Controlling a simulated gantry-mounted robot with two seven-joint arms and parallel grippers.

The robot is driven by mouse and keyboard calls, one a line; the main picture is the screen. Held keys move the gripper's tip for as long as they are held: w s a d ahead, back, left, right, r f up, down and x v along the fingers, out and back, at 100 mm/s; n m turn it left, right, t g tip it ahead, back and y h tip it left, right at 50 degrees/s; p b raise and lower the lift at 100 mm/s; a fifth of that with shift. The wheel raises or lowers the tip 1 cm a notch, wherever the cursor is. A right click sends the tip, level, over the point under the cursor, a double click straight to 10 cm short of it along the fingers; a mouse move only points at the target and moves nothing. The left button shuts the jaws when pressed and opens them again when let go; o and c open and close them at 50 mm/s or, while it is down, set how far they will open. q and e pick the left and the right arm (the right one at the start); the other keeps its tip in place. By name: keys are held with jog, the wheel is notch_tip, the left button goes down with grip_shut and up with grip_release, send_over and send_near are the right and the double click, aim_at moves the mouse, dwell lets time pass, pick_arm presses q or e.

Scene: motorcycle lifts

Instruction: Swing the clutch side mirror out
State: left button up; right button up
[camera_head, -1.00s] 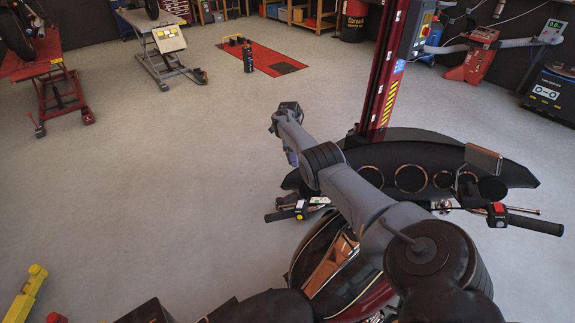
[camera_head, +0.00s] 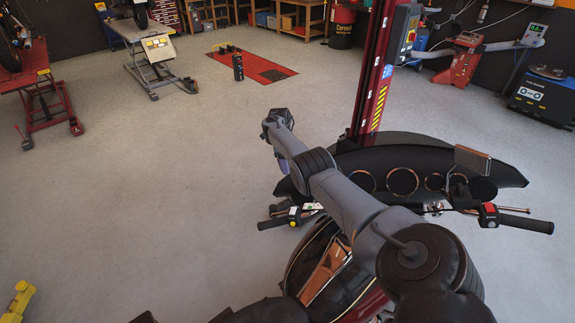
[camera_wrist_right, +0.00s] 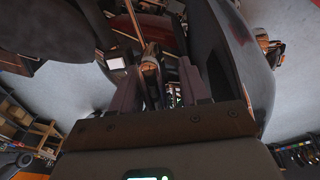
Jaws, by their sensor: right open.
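The motorcycle's handlebar runs across the right half of the head view, with the clutch-side grip (camera_head: 273,222) at its left end. My right arm lies over the bike, and my right gripper (camera_head: 281,166) is at its far end, above and behind that grip. In the right wrist view, my right gripper (camera_wrist_right: 156,80) is open, its two fingers apart. A dark and copper-coloured part shows between or beyond them; I cannot tell whether it is touched. The clutch side mirror cannot be made out in the head view, where my arm covers much of that side. My left gripper is not in view.
The other mirror (camera_head: 473,158) stands up on the right. The dark fairing with round gauges (camera_head: 403,181) lies behind the bar. A red lift post (camera_head: 371,95) rises behind it.

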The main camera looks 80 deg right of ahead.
jog(key=b+v, duration=0.1)
jog(key=v, duration=0.9)
jog(key=shift+r+b, duration=0.35)
jog(key=shift+b, duration=0.05)
jog(key=shift+w+d, duration=0.1)
jog(key=shift+w, duration=0.1)
